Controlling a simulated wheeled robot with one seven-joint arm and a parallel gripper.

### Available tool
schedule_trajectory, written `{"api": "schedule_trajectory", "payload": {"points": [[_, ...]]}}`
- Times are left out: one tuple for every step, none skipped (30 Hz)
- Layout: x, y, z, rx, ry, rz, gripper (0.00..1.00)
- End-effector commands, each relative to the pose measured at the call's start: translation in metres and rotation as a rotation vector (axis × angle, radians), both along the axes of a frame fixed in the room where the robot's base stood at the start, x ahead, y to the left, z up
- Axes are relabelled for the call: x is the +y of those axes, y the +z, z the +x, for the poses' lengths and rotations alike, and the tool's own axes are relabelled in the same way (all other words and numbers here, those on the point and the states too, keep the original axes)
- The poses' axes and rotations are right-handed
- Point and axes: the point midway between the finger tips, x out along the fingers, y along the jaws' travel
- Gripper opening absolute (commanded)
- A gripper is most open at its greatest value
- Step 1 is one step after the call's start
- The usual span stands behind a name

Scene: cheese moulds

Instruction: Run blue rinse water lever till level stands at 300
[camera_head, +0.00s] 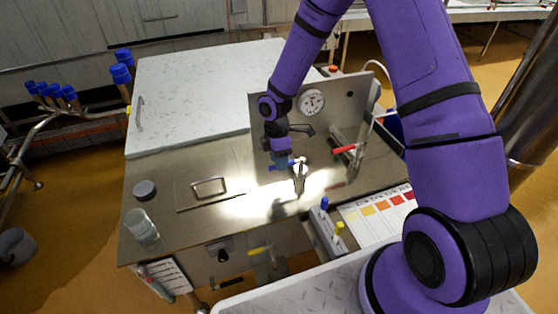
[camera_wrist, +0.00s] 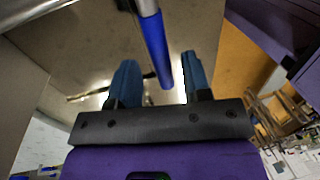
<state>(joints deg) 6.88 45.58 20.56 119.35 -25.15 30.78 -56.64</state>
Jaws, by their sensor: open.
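The blue lever (camera_head: 287,164) is on a steel tap in front of the upright steel panel. In the wrist view the blue lever (camera_wrist: 156,48) lies lengthwise between the two fingers of my gripper (camera_wrist: 160,62), with a visible gap to each finger. My gripper (camera_head: 277,153) is open, close over the lever in the head view, and partly hides it. The steel spout (camera_head: 299,180) points down over a brightly lit part of the counter. A clear glass beaker (camera_head: 141,226) stands at the counter's left front. No readable level figure shows in either view.
A red lever (camera_head: 344,149) sits right of the blue one. A round dial (camera_head: 311,103) is on the panel (camera_head: 350,97). A handled hatch (camera_head: 210,187), dark puck (camera_head: 145,190), pale lid (camera_head: 205,90) and colour chart (camera_head: 378,210) are around. My arm crosses the right side.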

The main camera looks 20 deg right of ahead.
Motion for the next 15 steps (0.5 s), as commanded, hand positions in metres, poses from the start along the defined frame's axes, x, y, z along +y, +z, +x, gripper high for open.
{"api": "schedule_trajectory", "payload": {"points": [[0.0, 0.006, 0.002, -0.002, -0.001, 0.0, 0.44], [0.0, 0.01, 0.003, -0.003, -0.002, 0.001, 0.44], [0.0, 0.016, 0.004, -0.004, -0.003, 0.001, 0.44], [0.0, 0.021, 0.005, -0.004, -0.003, 0.0, 0.44], [-0.001, 0.027, 0.006, -0.004, -0.002, 0.001, 0.44], [0.0, 0.034, 0.008, -0.005, -0.001, 0.001, 0.44], [-0.001, 0.04, 0.009, -0.005, -0.001, 0.001, 0.44], [-0.001, 0.046, 0.01, -0.005, -0.002, 0.001, 0.44], [-0.001, 0.053, 0.011, -0.004, -0.003, 0.0, 0.44], [-0.001, 0.059, 0.013, -0.005, -0.003, 0.0, 0.44], [-0.001, 0.064, 0.014, -0.005, -0.002, 0.001, 0.44], [0.0, 0.07, 0.015, -0.004, -0.001, 0.001, 0.44], [-0.001, 0.075, 0.016, -0.005, -0.001, 0.001, 0.44], [-0.001, 0.08, 0.017, -0.005, -0.002, 0.001, 0.44], [-0.001, 0.084, 0.018, -0.004, -0.003, 0.0, 0.44]]}}
